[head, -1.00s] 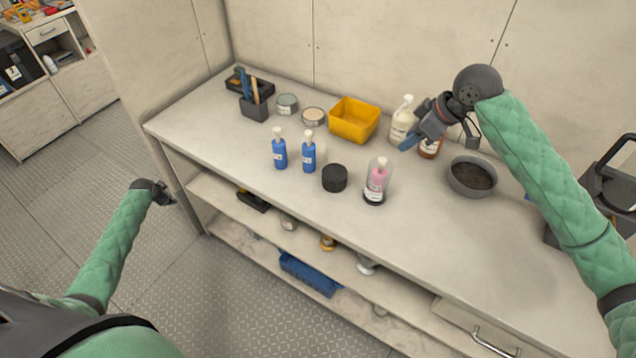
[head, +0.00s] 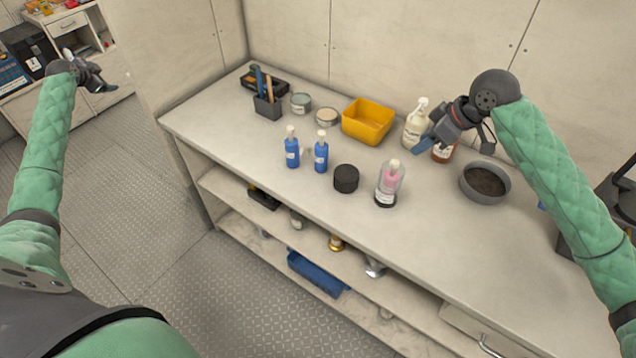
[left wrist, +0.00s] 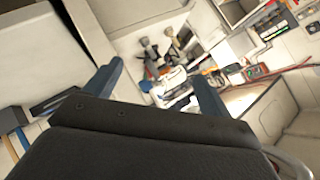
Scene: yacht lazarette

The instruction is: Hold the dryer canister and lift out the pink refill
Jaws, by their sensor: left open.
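The dryer canister (head: 378,196) is a clear, round-topped container with a dark base, upright on the bench. The pink refill (head: 391,182), with a pale top, stands inside it. A black round lid-like piece (head: 345,178) lies just left of it. My left gripper (head: 101,84) is open and empty, raised at the far left over the floor, well away from the bench. The left wrist view shows its two blue fingers (left wrist: 158,88) apart with nothing between them. My right gripper (head: 456,146) hangs above the back of the bench, fingers apart, right of and behind the canister.
Two blue bottles (head: 321,155) stand left of the canister. A yellow bin (head: 368,121), a white spray bottle (head: 415,125) and a brown bottle (head: 443,154) stand behind. A grey bowl (head: 486,183) is at the right. The bench front (head: 430,250) is clear.

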